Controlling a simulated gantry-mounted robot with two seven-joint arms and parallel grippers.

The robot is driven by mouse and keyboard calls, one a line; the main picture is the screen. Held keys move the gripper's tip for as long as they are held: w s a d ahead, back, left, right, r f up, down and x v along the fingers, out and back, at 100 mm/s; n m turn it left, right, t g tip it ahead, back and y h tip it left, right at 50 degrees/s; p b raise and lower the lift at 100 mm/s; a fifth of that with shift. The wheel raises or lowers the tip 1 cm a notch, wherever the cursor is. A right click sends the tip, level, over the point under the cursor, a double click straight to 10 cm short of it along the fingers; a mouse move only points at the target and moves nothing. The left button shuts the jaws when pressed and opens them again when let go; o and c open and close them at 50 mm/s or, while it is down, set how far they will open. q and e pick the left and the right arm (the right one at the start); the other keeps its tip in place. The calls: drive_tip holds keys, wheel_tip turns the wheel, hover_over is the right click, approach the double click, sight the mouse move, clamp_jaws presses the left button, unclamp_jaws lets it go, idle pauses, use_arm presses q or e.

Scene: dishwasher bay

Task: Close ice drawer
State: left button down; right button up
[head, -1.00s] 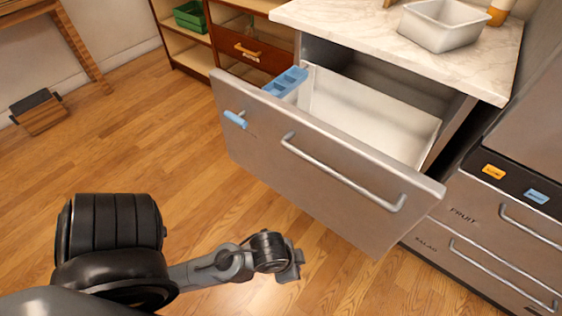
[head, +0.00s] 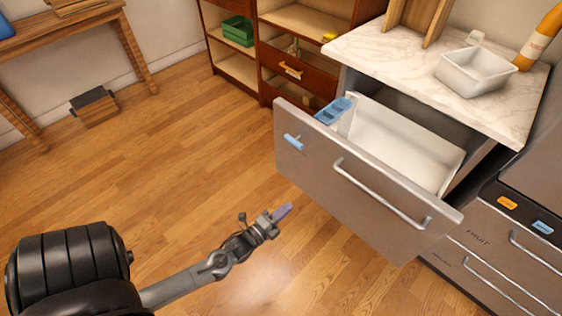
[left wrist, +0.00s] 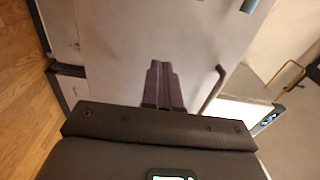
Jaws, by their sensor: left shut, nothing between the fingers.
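The ice drawer is pulled out from under the marble counter, and its grey front (head: 330,190) faces my left arm. The front bears a long bar handle (head: 380,195) and a small blue handle (head: 293,142). Its white bin and a blue ice tray (head: 334,110) show inside. My left gripper (head: 284,211) is shut and empty, in front of the drawer front and apart from it in the head view. In the left wrist view the shut fingers (left wrist: 160,85) point at a pale grey panel (left wrist: 130,30), with a bar handle (left wrist: 213,90) to their right. The right gripper is not in view.
The marble counter (head: 400,55) above carries a white tub (head: 475,72). Drawers marked FRUIT (head: 485,240) stand at the right. A brown shelf unit (head: 265,60) is behind at the left.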

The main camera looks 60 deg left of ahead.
use_arm(q)
wheel_tip(320, 180, up, 3)
drive_tip(key=a+p, duration=0.2)
drive_tip(key=b, duration=0.3)
approach(317, 167)
drive_tip(key=shift+y, duration=0.3)
drive_tip(key=w, duration=0.6)
drive_tip(key=shift+a, duration=0.35)
drive_tip(key=shift+w+r, duration=0.15)
drive_tip(key=shift+w, duration=0.3)
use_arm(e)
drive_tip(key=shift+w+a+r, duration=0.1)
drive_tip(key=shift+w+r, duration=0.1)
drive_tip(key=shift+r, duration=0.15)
use_arm(q)
drive_tip(key=shift+a, duration=0.1)
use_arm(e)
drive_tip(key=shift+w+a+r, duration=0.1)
